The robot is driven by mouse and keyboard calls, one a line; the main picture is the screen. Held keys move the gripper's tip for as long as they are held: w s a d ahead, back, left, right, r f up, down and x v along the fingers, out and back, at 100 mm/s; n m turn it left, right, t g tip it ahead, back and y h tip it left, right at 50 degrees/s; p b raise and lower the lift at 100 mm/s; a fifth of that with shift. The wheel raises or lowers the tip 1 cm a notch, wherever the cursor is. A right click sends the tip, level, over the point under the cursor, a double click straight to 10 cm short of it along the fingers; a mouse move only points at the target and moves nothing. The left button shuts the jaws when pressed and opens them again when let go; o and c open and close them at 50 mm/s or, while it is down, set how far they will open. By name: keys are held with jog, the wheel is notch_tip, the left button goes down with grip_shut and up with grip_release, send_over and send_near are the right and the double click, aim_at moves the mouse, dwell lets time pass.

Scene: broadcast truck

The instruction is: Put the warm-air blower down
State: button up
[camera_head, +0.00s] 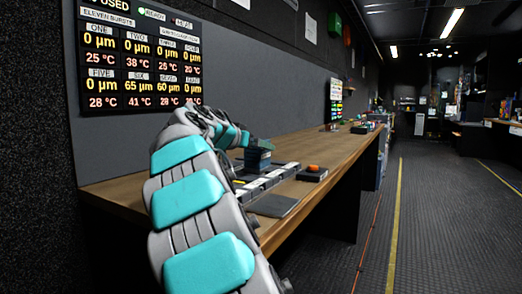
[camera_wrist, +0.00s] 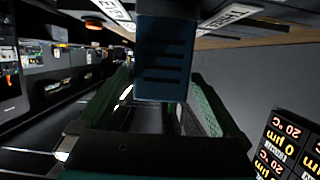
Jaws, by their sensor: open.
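The warm-air blower (camera_head: 258,159) is a dark blue-teal box over the row of labelled blocks on the wooden bench, just beyond the end of my arm. In the wrist view the blower (camera_wrist: 164,58) shows as a dark box with several slots, at the top middle. My gripper (camera_wrist: 160,88) is open, its green fingers on either side of the space in front of the blower. Finger contact with the blower cannot be told. The blower's underside is hidden, so I cannot tell whether it rests on anything.
A row of blocks with white labels (camera_head: 268,178) lies on the bench (camera_head: 338,157). A readings display (camera_head: 140,58) hangs on the wall. The floor aisle right is clear.

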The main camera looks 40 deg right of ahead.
jog(key=v, duration=0.7)
jog(key=shift+a, duration=0.1)
